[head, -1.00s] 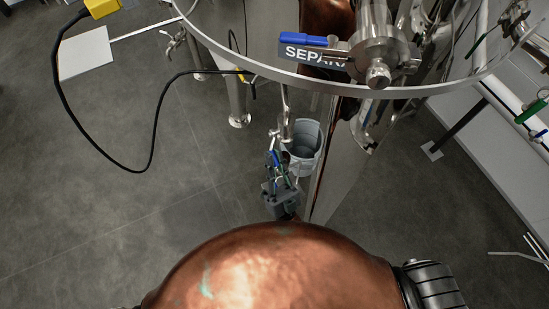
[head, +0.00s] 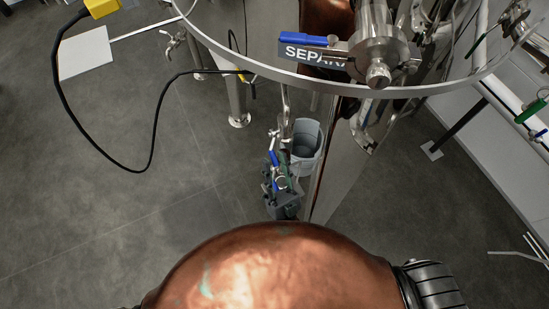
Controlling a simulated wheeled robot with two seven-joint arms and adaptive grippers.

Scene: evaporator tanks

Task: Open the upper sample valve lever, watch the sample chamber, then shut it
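A small metal sample valve assembly (head: 285,127) hangs at the middle of the head view, with a short blue lever (head: 274,158) below it. Which of the small levers there is the upper one I cannot tell for sure. My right gripper (head: 281,183), dark grey, is right below and against the blue lever, small in the picture. Whether its fingers are closed or touch the lever is not clear. The sample chamber cannot be made out. My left gripper is not in view.
A grey bucket (head: 307,142) stands just right of the valve. Above, a steel ring rail (head: 445,88) crosses the view, and a larger blue handle (head: 310,40) sits by a "SEPAR" label. A black cable (head: 153,140) loops at left over open floor.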

